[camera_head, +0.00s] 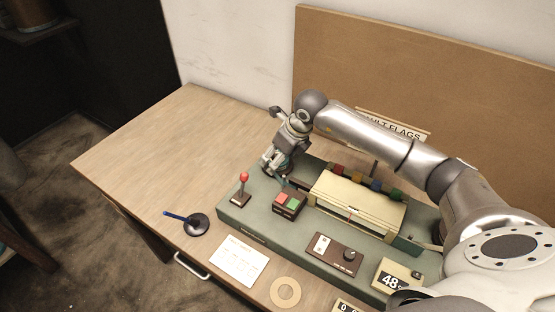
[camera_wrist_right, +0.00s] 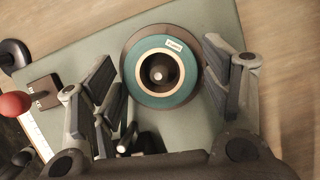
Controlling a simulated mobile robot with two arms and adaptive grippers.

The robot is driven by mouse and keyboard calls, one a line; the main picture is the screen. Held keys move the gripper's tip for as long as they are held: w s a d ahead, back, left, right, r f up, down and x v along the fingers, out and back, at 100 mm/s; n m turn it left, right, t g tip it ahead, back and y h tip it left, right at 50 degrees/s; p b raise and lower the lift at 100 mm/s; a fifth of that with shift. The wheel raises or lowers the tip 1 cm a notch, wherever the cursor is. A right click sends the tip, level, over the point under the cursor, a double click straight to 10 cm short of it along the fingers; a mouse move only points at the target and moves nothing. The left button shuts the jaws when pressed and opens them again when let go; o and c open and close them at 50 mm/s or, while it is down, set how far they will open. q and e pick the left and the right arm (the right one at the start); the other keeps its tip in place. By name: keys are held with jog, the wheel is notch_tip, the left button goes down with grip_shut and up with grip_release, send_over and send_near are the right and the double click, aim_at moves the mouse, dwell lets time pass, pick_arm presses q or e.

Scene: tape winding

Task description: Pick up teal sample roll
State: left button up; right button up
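The teal sample roll (camera_wrist_right: 160,97) shows in the right wrist view as a teal ring with a small white label and a dark hub. It sits on a round brown base on the green machine top. My right gripper (camera_wrist_right: 163,62) is open, with one finger on each side of the roll; I cannot tell any contact. In the head view my right gripper (camera_head: 273,168) points down over the far left end of the green machine (camera_head: 235,215) and mostly hides the roll. My left gripper is not in view.
A red-knobbed lever (camera_head: 243,178) and a red-and-green button box (camera_head: 289,203) stand close to my right gripper. A cream cover (camera_head: 355,203) is on the machine. A black round stand (camera_head: 197,224) is at the left. The left table top (camera_head: 150,150) is clear.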

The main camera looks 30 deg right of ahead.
jog(key=c, duration=0.6)
jog(key=shift+o, duration=0.2)
jog(key=shift+r, duration=0.1)
jog(key=shift+r+b, duration=0.4)
notch_tip(320, 180, up, 2)
jog(key=shift+r+b, duration=0.15)
jog(key=shift+b, duration=0.4)
jog(key=s+a+r+b, duration=0.1)
jog(key=s+a+r, duration=0.1)
jog(key=s+r, duration=0.3)
jog(key=s+a+r+b, duration=0.2)
jog(key=s+r, duration=0.2)
jog(key=s, duration=0.4)
jog(key=shift+s+a+r, duration=0.15)
jog(key=shift+a+r, duration=0.1)
jog(key=shift+r, duration=0.15)
